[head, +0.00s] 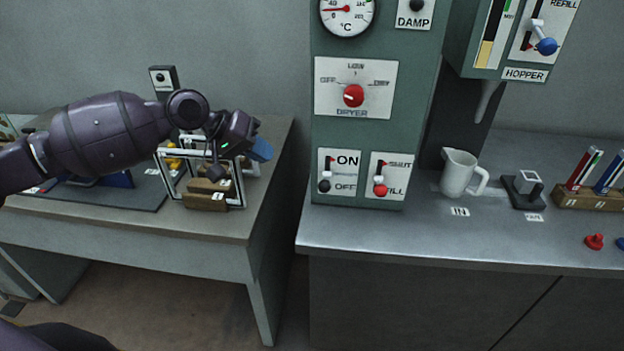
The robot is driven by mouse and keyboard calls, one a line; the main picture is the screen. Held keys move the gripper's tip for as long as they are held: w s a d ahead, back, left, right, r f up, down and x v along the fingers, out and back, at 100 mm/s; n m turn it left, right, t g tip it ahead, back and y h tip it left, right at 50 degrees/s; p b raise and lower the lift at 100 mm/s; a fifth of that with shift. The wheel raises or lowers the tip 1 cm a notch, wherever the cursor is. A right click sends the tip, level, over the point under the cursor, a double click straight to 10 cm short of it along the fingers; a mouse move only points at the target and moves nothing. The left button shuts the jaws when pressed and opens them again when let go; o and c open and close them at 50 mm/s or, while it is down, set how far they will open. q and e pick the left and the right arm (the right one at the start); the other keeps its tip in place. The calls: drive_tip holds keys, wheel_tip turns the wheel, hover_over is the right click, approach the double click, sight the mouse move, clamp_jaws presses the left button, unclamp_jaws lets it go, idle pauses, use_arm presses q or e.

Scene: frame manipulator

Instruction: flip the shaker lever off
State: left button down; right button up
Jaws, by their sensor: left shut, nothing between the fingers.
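No label reading "shaker" is legible. A lever with a black knob (324,187) sits on the white ON/OFF plate (346,161) low on the green cabinet; its knob points down, on the OFF side. Next to it, a lever with a red knob (380,190) also points down, on a plate whose upper word seems to be SHUT. My left gripper (262,150), with blue fingertips, is shut and empty. It shows in front of the upper right of a white-edged frame (242,188), left of the cabinet and apart from both levers. My right gripper is out of view.
The cabinet (418,110) carries a red dryer knob (353,95) and a dial. A hopper with a blue-knobbed lever (546,46) hangs at upper right. A white jug (460,173) stands on the right counter (400,235). A gap separates the left table (235,222) from the counter.

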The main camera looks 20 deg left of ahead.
sight(319, 185)
use_arm(q)
drive_tip(key=x, duration=1.2)
drive_tip(key=shift+w+d+f, duration=0.2)
drive_tip(key=shift+w+f, duration=0.05)
drive_tip(key=shift+w+d+f, duration=0.25)
drive_tip(key=shift+d+f, duration=0.05)
drive_tip(key=shift+f, duration=0.05)
drive_tip(key=shift+d+f, duration=0.1)
